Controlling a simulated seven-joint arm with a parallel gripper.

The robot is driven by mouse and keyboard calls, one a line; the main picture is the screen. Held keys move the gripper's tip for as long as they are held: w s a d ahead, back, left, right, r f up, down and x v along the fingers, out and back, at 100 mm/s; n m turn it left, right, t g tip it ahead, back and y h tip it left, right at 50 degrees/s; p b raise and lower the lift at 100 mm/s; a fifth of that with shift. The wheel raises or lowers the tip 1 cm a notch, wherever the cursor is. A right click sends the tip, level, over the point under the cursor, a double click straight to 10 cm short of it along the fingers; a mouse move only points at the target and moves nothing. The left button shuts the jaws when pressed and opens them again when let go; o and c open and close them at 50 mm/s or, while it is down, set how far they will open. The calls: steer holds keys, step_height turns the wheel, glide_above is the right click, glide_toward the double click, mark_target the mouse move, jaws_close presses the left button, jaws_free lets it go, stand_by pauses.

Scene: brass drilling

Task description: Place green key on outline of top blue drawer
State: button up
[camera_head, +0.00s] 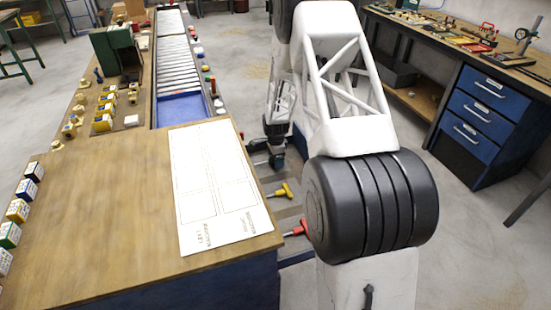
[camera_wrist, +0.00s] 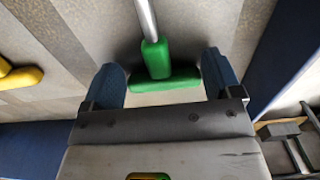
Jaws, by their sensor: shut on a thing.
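The green key (camera_wrist: 157,62) has a T-shaped handle and a grey metal shaft, seen in the wrist view. Its crossbar lies between the blue fingers of my gripper (camera_wrist: 164,72), which is shut on it. The shaft points away toward the top of the picture. In the head view my gripper (camera_head: 272,156) is low beside the wooden table, partly behind my arm, and I cannot make out the green key there. The top blue drawer (camera_head: 494,89) is in the cabinet at the right; no outline on it can be made out.
A yellow key (camera_head: 284,190) and a red key (camera_head: 296,230) lie on a grey surface right of the wooden table (camera_head: 90,215). A white printed sheet (camera_head: 215,185) lies on the table. The right workbench (camera_head: 455,45) holds several tools. Floor is open between the benches.

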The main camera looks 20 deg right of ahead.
steer(key=shift+f, duration=0.15)
steer(key=o, duration=0.8)
steer(key=shift+c, duration=0.2)
step_height(320, 180, up, 12)
stand_by(0.5)
stand_by(0.4)
steer(key=shift+r, duration=0.25)
